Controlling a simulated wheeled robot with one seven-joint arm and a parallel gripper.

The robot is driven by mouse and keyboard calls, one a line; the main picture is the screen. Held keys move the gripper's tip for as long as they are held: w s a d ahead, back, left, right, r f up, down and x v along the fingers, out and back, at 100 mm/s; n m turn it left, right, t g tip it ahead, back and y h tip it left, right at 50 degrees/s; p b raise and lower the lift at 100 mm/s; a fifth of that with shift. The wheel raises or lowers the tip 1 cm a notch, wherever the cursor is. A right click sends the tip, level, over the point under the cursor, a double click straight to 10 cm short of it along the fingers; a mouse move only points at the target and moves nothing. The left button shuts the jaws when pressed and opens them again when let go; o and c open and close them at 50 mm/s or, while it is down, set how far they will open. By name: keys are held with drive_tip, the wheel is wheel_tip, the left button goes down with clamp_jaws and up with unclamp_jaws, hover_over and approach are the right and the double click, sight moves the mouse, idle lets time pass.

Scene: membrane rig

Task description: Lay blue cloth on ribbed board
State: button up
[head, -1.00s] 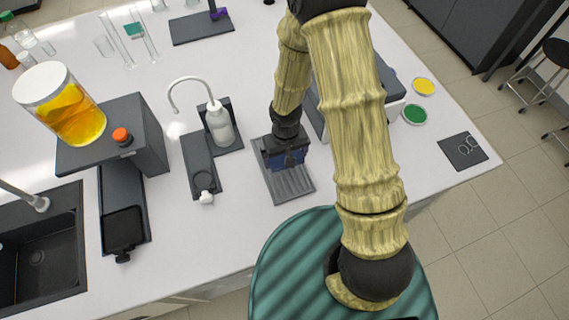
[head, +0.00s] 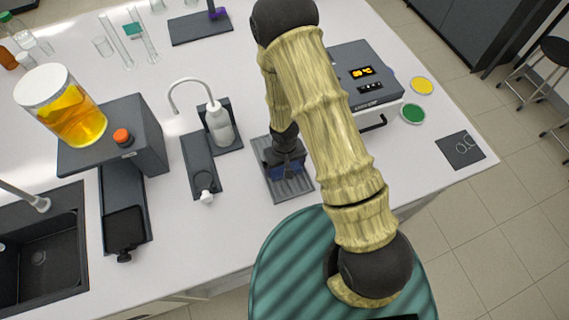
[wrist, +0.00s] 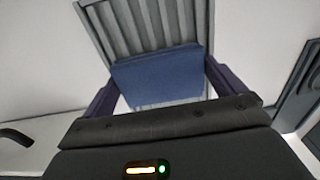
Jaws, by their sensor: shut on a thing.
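The blue cloth (wrist: 158,76) hangs between the two fingers of my gripper (wrist: 160,90) in the wrist view, and its far edge is over the ribs. In the head view, my gripper (head: 286,166) is over the grey ribbed board (head: 290,190), and a bit of the blue cloth (head: 287,172) shows beneath it. The ribbed board (wrist: 143,22) also shows in the wrist view, running beyond the cloth. The gripper is shut on the cloth. I cannot tell whether the cloth's underside touches the ribs.
A grey box with a lit display (head: 362,80) stands to the right of the board. A white bottle (head: 218,125) with a curved spout stands to the left, by a dark tray (head: 200,165). An amber jar (head: 62,105) sits on a dark block. White counter is free in front.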

drive_tip(key=shift+f, duration=0.1)
drive_tip(key=o, duration=0.5)
wheel_tip(320, 180, up, 12)
drive_tip(key=shift+b, duration=0.3)
idle(0.4)
idle(0.3)
